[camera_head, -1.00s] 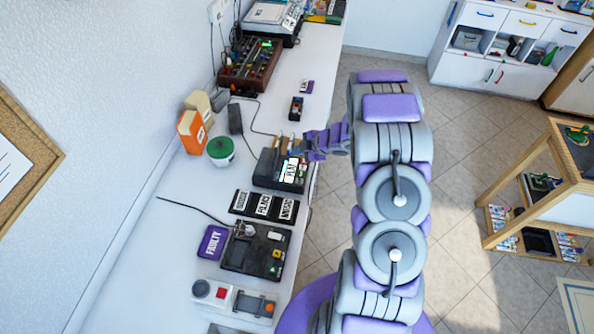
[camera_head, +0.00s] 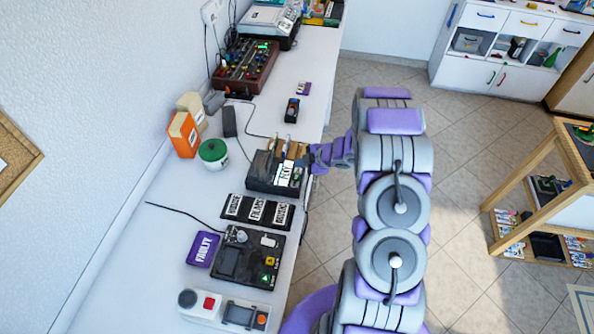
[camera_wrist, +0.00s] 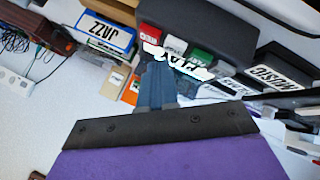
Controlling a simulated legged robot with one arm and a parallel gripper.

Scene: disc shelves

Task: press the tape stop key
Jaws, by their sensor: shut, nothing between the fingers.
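The tape player is a black box (camera_head: 270,182) with a white PLAY label, on the white bench in the head view. In the wrist view its dark body (camera_wrist: 215,22) fills the top, with a row of coloured keys: a red key (camera_wrist: 150,33), a pale key (camera_wrist: 174,46), a green key (camera_wrist: 200,57) and a darker key. I cannot read which is the stop key. My gripper (camera_wrist: 157,70) is shut and empty, its fingertips close below the red and pale keys. Contact cannot be told. In the head view my gripper (camera_head: 303,154) is at the player's right side, partly hidden.
A label strip (camera_head: 257,211), a purple FAULTY sign (camera_head: 203,249) and a black device (camera_head: 248,262) lie nearer on the bench. A green jar (camera_head: 213,152) and an orange box (camera_head: 183,134) stand left of the player. A wooden-framed stand (camera_head: 535,222) is at the right.

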